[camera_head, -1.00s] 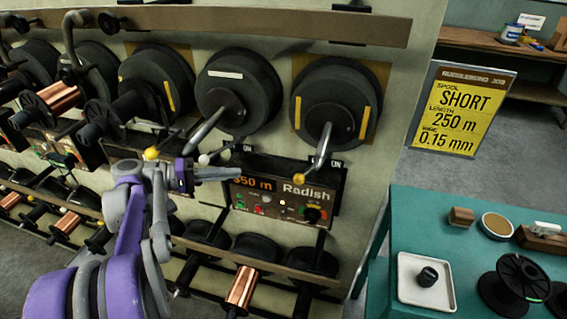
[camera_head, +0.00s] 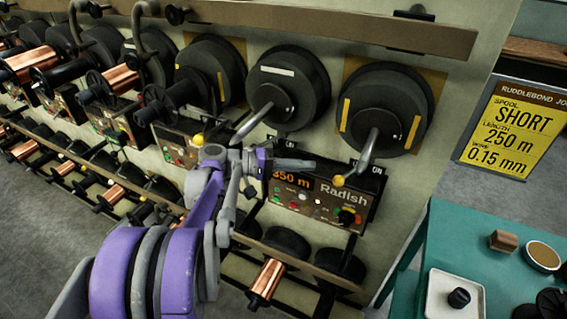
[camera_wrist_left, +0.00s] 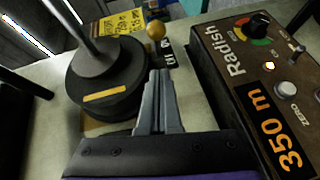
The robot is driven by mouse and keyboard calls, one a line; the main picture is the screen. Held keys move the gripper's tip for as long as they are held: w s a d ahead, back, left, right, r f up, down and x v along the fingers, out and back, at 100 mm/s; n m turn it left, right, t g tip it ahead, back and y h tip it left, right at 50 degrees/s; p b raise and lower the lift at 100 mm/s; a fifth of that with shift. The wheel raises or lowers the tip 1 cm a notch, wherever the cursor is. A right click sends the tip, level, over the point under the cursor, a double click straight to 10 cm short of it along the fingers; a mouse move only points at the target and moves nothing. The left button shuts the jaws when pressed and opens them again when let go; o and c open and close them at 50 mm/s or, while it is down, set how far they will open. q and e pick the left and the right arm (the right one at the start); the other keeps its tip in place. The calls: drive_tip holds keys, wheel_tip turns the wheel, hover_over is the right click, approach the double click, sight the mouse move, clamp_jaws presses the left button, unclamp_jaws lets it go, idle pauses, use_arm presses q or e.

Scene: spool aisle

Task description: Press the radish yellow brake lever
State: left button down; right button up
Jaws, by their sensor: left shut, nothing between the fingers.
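The knob shows in the left wrist view (camera_wrist_left: 155,30), beyond the fingertips. My left gripper (camera_head: 312,164) is shut and empty. Its tips are over the top of the Radish panel (camera_head: 330,188), up and left of the knob and apart from it in the head view. My left gripper also shows in the left wrist view (camera_wrist_left: 160,76). My right gripper is not in view.
A beam (camera_head: 330,27) runs above, copper spools (camera_head: 267,280) below. A teal table (camera_head: 450,235) stands at right.

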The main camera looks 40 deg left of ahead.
sight(343, 176)
use_arm(q)
drive_tip(key=d, duration=0.3)
drive_tip(key=d+f, duration=0.1)
drive_tip(key=shift+w+d, duration=0.25)
drive_tip(key=shift+w, duration=0.05)
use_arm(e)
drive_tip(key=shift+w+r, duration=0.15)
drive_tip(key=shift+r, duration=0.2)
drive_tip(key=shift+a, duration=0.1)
